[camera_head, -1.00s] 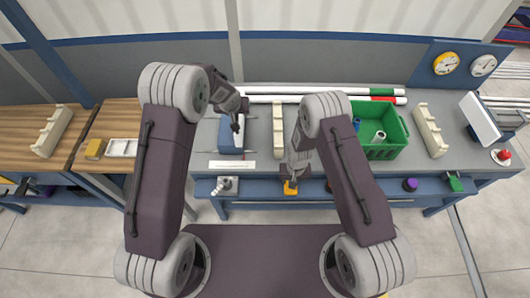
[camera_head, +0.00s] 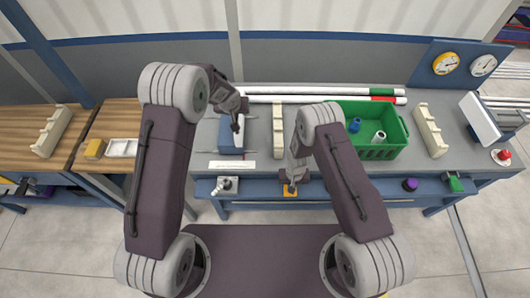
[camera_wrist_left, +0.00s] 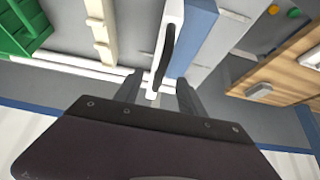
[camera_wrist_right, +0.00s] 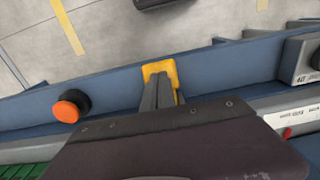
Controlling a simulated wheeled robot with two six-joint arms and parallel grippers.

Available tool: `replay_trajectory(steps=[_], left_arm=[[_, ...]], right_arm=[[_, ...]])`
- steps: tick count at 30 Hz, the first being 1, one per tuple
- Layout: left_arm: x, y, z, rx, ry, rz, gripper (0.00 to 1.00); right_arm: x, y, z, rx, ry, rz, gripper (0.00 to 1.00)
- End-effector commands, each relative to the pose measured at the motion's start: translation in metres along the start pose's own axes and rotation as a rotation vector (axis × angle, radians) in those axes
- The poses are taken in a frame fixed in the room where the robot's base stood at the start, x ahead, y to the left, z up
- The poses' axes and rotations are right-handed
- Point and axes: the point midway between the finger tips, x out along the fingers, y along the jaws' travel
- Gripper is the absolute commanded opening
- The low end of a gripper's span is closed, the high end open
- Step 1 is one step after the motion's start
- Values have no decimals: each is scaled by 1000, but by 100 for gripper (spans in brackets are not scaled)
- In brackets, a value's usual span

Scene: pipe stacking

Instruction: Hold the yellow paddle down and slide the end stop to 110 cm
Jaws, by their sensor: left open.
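The yellow paddle (camera_head: 290,189) sits on the blue front rail of the bench; it also shows in the right wrist view (camera_wrist_right: 160,70). My right gripper (camera_wrist_right: 160,88) has its fingers together, with the tips over the paddle; whether they press on it I cannot tell. A blue block with a white face (camera_head: 230,140), apparently the end stop, stands on the bench. In the left wrist view, its white face (camera_wrist_left: 170,25) carries a dark upright strip. My left gripper (camera_wrist_left: 158,92) is open, with its fingers on either side of the block's white near end.
A pale scale strip (camera_head: 232,165) lies in front of the block. A cream rack (camera_head: 278,130) stands to its right, then a green bin (camera_head: 385,151) with pipe fittings. An orange-topped button (camera_wrist_right: 70,106) is beside the paddle. White pipes (camera_head: 320,90) lie at the back.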

Motion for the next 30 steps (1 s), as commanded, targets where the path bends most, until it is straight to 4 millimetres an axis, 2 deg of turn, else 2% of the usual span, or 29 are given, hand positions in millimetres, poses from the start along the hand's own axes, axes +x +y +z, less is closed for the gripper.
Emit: replay_trajectory(steps=[11,30], left_arm=[[1,0,0,0,0,0,47],[42,0,-1,1,0,0,47]], right_arm=[[4,0,1,0,-3,1,0],[5,0,3,-1,-7,2,0]])
